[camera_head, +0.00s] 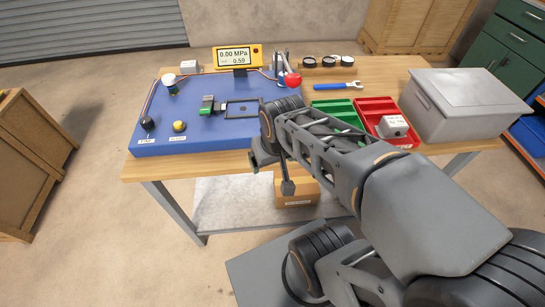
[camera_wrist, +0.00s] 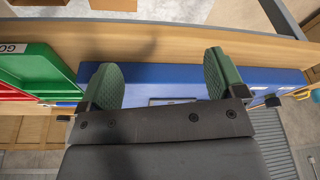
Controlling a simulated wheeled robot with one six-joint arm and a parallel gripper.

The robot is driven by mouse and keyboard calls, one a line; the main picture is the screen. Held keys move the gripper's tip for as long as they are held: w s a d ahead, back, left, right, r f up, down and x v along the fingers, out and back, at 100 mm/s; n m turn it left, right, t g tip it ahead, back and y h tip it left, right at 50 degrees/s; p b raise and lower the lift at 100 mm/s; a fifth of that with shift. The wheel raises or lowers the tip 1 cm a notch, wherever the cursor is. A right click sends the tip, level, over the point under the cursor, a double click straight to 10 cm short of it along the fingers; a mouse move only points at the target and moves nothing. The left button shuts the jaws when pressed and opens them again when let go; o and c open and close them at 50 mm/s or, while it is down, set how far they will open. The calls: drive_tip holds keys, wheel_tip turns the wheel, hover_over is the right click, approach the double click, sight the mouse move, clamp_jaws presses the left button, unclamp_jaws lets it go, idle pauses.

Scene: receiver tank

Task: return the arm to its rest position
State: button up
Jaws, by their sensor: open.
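My arm reaches in from the lower right of the head view and bends at the front edge of the workbench (camera_head: 225,164). My gripper (camera_head: 275,173) hangs at that edge, partly hidden by my own wrist. In the wrist view my gripper (camera_wrist: 161,78) shows two green-padded fingers spread wide with nothing between them. The blue panel (camera_wrist: 150,73) and the bench's wooden edge (camera_wrist: 190,36) lie beyond the fingers. I cannot tell whether the gripper touches the bench.
The blue panel (camera_head: 200,143) bears a yellow gauge (camera_head: 257,53), knobs and a green-and-grey part (camera_head: 210,106). Green (camera_head: 333,106) and red (camera_head: 376,105) trays and a grey lidded box (camera_head: 460,105) stand right. A small grey box (camera_head: 392,126) sits in the red tray. Floor at left front is clear.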

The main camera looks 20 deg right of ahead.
wheel_tip(320, 180, up, 12)
drive_tip(key=p, duration=1)
drive_tip(key=shift+s+a+f, duration=0.2)
